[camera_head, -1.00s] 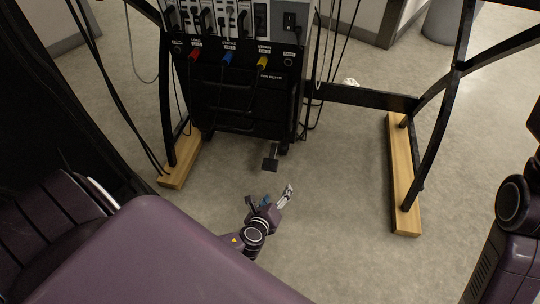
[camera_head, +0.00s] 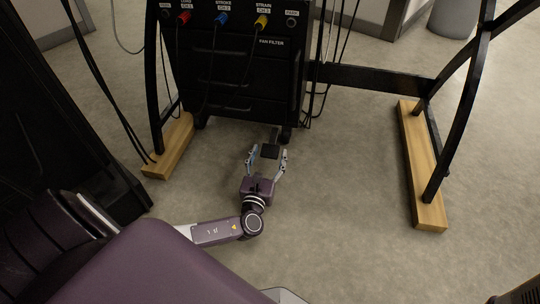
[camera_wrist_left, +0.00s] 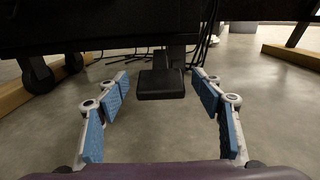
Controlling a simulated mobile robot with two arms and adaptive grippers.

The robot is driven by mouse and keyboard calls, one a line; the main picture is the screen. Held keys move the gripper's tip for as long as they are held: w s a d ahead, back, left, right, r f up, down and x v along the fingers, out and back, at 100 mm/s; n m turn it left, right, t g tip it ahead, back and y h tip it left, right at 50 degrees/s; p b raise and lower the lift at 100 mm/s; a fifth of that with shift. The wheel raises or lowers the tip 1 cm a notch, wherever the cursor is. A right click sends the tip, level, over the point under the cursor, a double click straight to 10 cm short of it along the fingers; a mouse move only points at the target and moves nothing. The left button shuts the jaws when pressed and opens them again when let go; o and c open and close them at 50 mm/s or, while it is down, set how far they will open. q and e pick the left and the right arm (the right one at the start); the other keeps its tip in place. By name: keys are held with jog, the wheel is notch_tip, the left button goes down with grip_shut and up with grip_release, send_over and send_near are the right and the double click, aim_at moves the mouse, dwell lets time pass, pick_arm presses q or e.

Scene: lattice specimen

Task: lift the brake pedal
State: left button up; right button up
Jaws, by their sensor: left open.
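The brake pedal is a small black plate on a short stem that sticks out from under the front of the black cabinet. In the head view the pedal (camera_head: 270,151) lies just beyond my left gripper (camera_head: 267,158). In the left wrist view the pedal (camera_wrist_left: 160,84) shows centred between the blue-padded fingers of the left gripper (camera_wrist_left: 160,90). These fingers are spread wide, one on each side, and nothing is held. I cannot tell from the views whether the fingertips reach level with the pedal. My right gripper is not in view.
The black cabinet (camera_head: 235,75) on casters (camera_wrist_left: 38,78) stands behind the pedal. A black frame rests on wooden blocks at left (camera_head: 170,147) and right (camera_head: 422,165). Cables (camera_wrist_left: 205,45) hang beside the cabinet. The grey floor (camera_head: 340,190) is clear.

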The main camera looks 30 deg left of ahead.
pick_arm(q)
jog(key=shift+b+x, duration=0.3)
jog(key=shift+x, duration=0.75)
jog(key=shift+s, duration=0.1)
jog(key=shift+c, duration=0.4)
